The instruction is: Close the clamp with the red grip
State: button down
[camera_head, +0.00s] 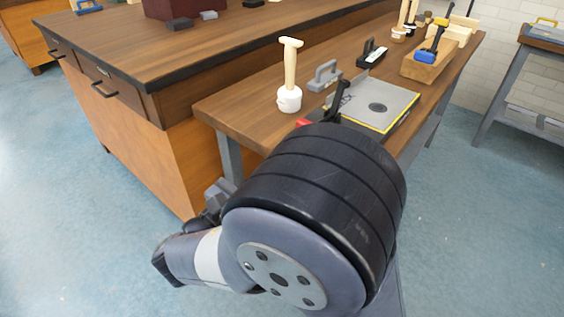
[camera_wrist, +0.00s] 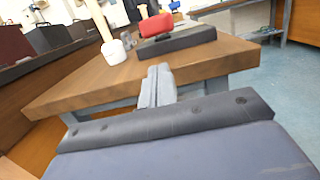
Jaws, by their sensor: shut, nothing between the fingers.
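The red grip (camera_wrist: 155,25) of the clamp stands above a dark block (camera_wrist: 180,42) near the table's front edge in the wrist view. In the head view only a small red part (camera_head: 302,122) shows at the table edge; my arm hides the rest. My gripper (camera_wrist: 158,74) is shut and empty, its fingers pointing at the table edge, in front of and apart from the red grip. In the head view my arm hides it. I cannot tell the lever's exact angle.
A white mallet (camera_head: 289,98) stands on the wooden table (camera_head: 240,104), left of the red part. A grey plate with a yellow edge (camera_head: 395,100) lies to the right. A grey handle (camera_head: 324,75) and a wood block (camera_head: 430,66) are behind. Open floor lies at right.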

jog(key=b+x, duration=0.1)
jog(key=x, duration=0.9)
jog(key=shift+s+b, duration=0.1)
jog(key=shift+b, duration=0.3)
jog(key=shift+r, duration=0.2)
jog(key=shift+r+g+p, duration=0.25)
jog(key=shift+g+p, duration=0.05)
jog(key=shift+p, duration=0.6)
